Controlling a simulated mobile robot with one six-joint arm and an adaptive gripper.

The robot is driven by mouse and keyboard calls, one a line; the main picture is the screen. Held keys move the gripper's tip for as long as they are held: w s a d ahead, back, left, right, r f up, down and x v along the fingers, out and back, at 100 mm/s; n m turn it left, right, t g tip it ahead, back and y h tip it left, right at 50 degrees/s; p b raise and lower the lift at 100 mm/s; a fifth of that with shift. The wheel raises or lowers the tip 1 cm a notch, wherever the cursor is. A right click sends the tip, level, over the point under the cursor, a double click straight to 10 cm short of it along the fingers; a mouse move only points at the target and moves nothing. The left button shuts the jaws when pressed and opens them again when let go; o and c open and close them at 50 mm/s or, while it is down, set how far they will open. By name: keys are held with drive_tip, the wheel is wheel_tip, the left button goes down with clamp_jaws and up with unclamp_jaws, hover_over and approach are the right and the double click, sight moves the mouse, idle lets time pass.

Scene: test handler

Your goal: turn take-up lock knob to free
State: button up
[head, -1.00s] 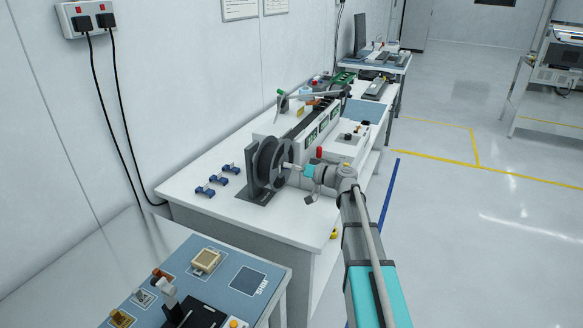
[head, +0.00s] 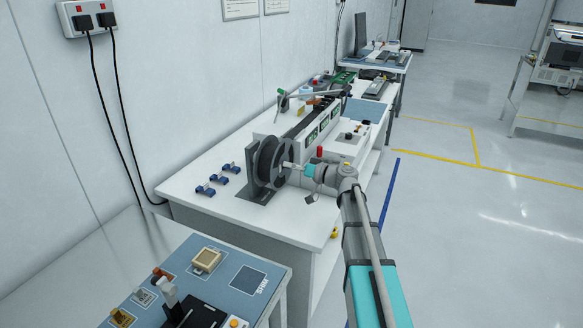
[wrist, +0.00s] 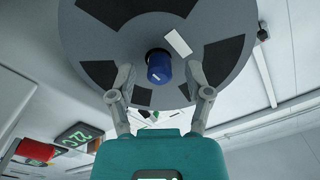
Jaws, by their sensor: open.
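The take-up reel (head: 270,162) is a dark grey disc on a stand at the near end of the white bench. In the wrist view the reel (wrist: 215,22) fills the top, with dark openings and a white label. A blue knob (wrist: 159,68) with a light mark sits at its hub. My gripper (wrist: 161,82) is open, with one finger on each side of the knob and a visible gap to both. In the head view my gripper (head: 291,167) is at the reel's right face, and the knob is hidden there.
The white handler body (head: 300,130) with green displays stands behind the reel. Several blue clips (head: 218,179) lie on the bench left of it. A red button (head: 320,152) is close to my arm. A nearer bench carries a blue mat (head: 249,281).

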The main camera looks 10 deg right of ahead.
drive_tip(key=v, duration=1.2)
idle(0.5)
drive_tip(key=s+a+f+g+h+p, duration=0.1)
drive_tip(key=s+a+f+g+h, duration=0.1)
drive_tip(key=s+a, duration=0.1)
drive_tip(key=s+a+f+g+h+p, duration=0.1)
drive_tip(key=s+a+f+g, duration=0.1)
drive_tip(key=s+a+f, duration=0.1)
drive_tip(key=s+a+f+g+h+p, duration=0.2)
drive_tip(key=s+a+f+g, duration=0.1)
drive_tip(key=a, duration=0.2)
drive_tip(key=shift+s+m+h, duration=0.3)
drive_tip(key=s+d+f+m+g+h+p, duration=0.1)
drive_tip(key=s+f+m+g+h+p, duration=0.1)
drive_tip(key=s+h, duration=0.7)
drive_tip(key=s+g+p, duration=0.1)
drive_tip(key=s+p, duration=0.1)
drive_tip(key=s, duration=0.1)
drive_tip(key=shift+d+f+m+g, duration=0.2)
drive_tip(key=shift+f+m+g, duration=0.1)
